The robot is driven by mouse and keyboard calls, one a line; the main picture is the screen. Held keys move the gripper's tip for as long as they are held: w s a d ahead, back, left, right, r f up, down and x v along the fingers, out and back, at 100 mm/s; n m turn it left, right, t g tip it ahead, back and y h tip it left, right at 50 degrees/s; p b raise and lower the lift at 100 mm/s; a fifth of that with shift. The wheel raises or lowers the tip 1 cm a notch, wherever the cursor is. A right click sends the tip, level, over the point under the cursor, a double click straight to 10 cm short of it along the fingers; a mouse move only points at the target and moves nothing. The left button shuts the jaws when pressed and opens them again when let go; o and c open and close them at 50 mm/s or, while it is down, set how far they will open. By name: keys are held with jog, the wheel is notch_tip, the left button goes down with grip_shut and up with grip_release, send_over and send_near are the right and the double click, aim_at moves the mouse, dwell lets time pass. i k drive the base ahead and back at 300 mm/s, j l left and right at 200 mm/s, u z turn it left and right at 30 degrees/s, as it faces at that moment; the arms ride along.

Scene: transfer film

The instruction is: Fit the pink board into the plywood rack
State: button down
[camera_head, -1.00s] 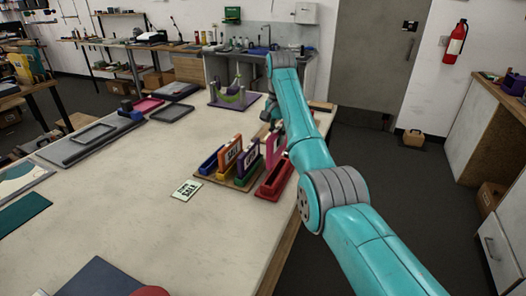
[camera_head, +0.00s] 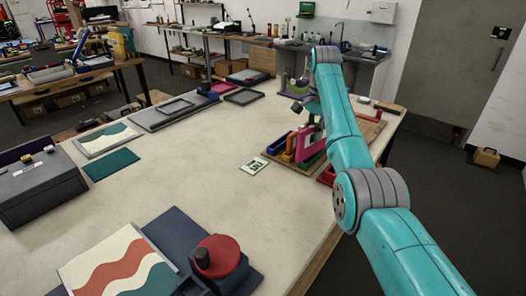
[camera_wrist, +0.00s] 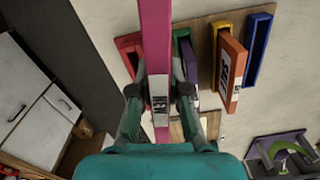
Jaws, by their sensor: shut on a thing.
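The pink board (camera_wrist: 155,35) stands edge-on between the fingers of my gripper (camera_wrist: 162,92) in the wrist view, which is shut on it. In the head view, the pink board (camera_head: 312,150) is upright over the rack, and the arm partly covers my gripper. An orange labelled board (camera_wrist: 232,68) stands in the rack.
A white printed card (camera_head: 253,166) lies left of the rack. A purple stand with a green cradle (camera_wrist: 285,150) is close by. The middle of the worktop (camera_head: 190,175) is clear.

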aim_at(276, 151)
jog(key=l+u, duration=0.15)
jog(key=u, duration=0.15)
jog(key=i+l, duration=0.35)
jog(key=l, duration=0.15)
jog(key=i+l+u, duration=0.1)
jog(key=i+l, duration=0.3)
